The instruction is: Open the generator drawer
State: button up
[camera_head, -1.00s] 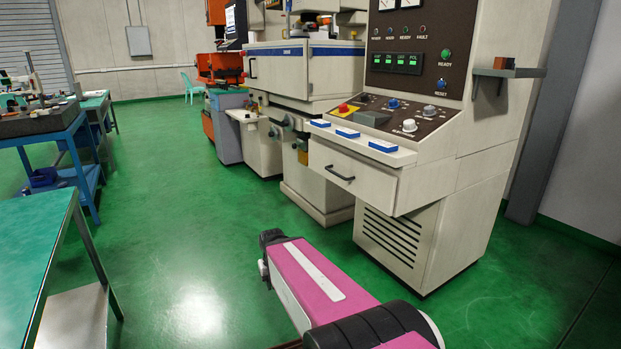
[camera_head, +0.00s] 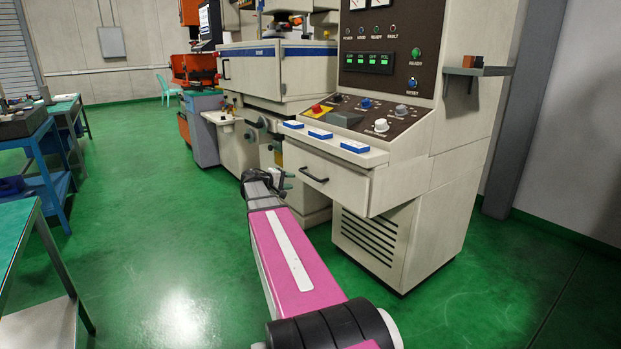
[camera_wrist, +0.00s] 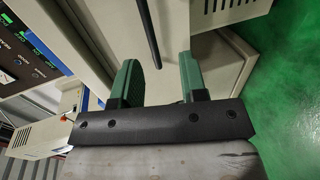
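The generator drawer (camera_head: 322,182) is a cream front below the sloping control panel, and it looks shut. Its black bar handle (camera_head: 314,174) is on the drawer front; in the wrist view the handle (camera_wrist: 149,35) shows as a dark bar above and between my fingers. My gripper (camera_wrist: 160,80) has two green fingers standing apart with nothing between them. The fingertips are short of the handle and not touching it. In the head view my gripper (camera_head: 283,182) is at the end of my pink arm, left of the drawer; its fingers are small there.
The generator cabinet (camera_head: 425,215) has a vented lower front (camera_head: 367,238). Blue-and-white blocks (camera_head: 354,146) lie on the ledge above the drawer. A green-topped table (camera_head: 18,225) is at left. Green floor (camera_head: 150,190) between is clear.

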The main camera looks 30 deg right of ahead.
aim_at(309, 176)
jog(key=x, duration=0.3)
jog(key=r+x, duration=0.1)
jog(key=x, duration=0.7)
jog(key=shift+w+d+r, duration=0.1)
jog(key=shift+d+r, duration=0.2)
jog(key=shift+d, duration=0.1)
jog(key=shift+c, duration=0.3)
grip_shut()
